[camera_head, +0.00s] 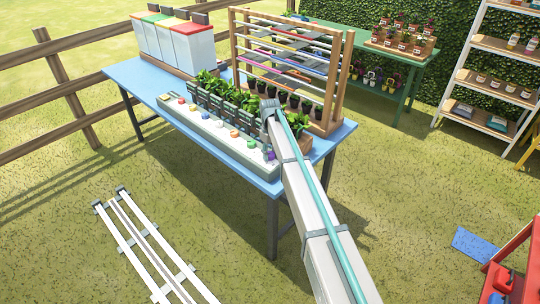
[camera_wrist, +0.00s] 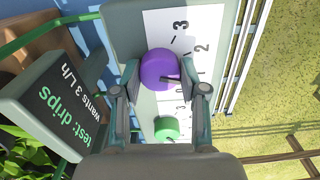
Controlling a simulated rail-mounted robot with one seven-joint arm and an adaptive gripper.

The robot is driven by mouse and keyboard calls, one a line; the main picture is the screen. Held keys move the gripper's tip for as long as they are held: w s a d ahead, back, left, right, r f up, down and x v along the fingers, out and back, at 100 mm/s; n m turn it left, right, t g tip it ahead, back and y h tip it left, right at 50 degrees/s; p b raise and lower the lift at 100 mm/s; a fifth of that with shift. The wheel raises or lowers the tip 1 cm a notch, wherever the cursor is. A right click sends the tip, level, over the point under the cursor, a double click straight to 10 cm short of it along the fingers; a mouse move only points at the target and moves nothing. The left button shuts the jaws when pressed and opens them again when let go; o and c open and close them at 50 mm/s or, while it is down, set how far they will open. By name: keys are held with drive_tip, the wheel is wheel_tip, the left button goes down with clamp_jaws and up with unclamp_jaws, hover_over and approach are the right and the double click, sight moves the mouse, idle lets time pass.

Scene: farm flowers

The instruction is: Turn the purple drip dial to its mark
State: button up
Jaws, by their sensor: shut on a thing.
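The purple drip dial (camera_wrist: 158,68) sits on a white scale strip in the wrist view, between the two fingers of my gripper (camera_wrist: 163,82), which is shut on it. A short dark pointer line on the dial points roughly right, toward the right finger. A "3" (camera_wrist: 180,27) and a "2" (camera_wrist: 201,48) are printed beside the dial; the lower marks are partly hidden by the finger. A dark sign (camera_wrist: 55,100) reads "test: drips wants 3 L/h". In the head view the purple dial (camera_head: 271,155) is at the near right end of the grey dial panel (camera_head: 240,152).
A green dial (camera_wrist: 166,128) sits close below the purple one in the wrist view. Several other coloured dials line the panel in the head view, with potted plants (camera_head: 215,88) just behind. A wooden rack (camera_head: 335,75) stands behind them on the blue table (camera_head: 130,75).

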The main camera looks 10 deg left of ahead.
sight(270, 153)
drive_tip(key=n+b, duration=0.1)
drive_tip(key=n, duration=0.2)
drive_tip(key=shift+n, duration=0.3)
drive_tip(key=shift+n+b, duration=0.35)
drive_tip(key=shift+n, duration=1.55)
drive_tip(key=o, duration=1.1)
drive_tip(key=shift+o, duration=0.2)
wheel_tip(270, 153, up, 12)
